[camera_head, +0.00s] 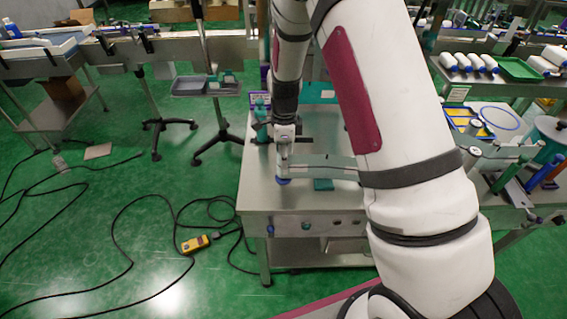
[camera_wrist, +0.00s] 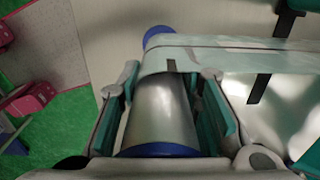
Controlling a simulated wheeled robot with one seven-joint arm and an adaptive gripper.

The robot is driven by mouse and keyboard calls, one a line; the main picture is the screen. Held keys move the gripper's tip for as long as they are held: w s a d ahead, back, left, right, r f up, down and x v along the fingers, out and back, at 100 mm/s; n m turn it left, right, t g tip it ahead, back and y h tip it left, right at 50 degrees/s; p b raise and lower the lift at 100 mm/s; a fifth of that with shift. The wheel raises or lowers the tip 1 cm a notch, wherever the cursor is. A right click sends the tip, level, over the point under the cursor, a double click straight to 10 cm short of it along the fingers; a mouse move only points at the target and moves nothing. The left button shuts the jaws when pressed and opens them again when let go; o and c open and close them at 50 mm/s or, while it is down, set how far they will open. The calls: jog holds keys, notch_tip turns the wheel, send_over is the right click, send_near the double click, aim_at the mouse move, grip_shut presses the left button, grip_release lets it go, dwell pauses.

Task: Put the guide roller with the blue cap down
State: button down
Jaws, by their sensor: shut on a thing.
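The guide roller (camera_wrist: 160,110) is a silver cylinder with blue at both ends. In the wrist view it lies between the teal pads of my gripper (camera_wrist: 165,90), which is shut on it. A pale translucent bar (camera_wrist: 240,58) crosses over the roller's far part and hides some of it; I cannot tell if they touch. In the head view my gripper (camera_head: 284,135) points down over the left part of the steel workbench (camera_head: 258,198). The roller's lower blue end (camera_head: 283,181) shows just beside the bar's left end, close to the bench top; contact is unclear.
My arm hides the bench's right part. A teal block (camera_head: 323,184) sits right of the roller. White rollers (camera_head: 465,62) and a green tray (camera_head: 520,69) stand on a back-right table. Cables and a yellow control box (camera_head: 195,244) lie on the green floor.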

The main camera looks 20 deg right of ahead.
jog(key=shift+w+a+f+p, duration=0.1)
jog(key=shift+f+p, duration=0.25)
jog(key=shift+f, duration=1.4)
jog(key=c, duration=1.2)
grip_release()
jog(key=shift+o, duration=0.2)
notch_tip(320, 180, up, 12)
jog(key=shift+b, duration=0.5)
jog(key=s+r+n+t, duration=0.1)
jog(key=s+r+n, duration=0.4)
jog(key=r, duration=0.4)
jog(key=s+r+n+t, duration=0.1)
jog(key=s+r+n, duration=0.45)
jog(key=r, duration=0.35)
jog(key=s+r+n+t, duration=0.1)
jog(key=s+r+n, duration=0.1)
jog(key=s+n, duration=0.3)
jog(key=s+r+n+t, duration=0.2)
jog(key=s+n, duration=0.4)
jog(key=s, duration=0.6)
jog(key=shift+v, duration=0.9)
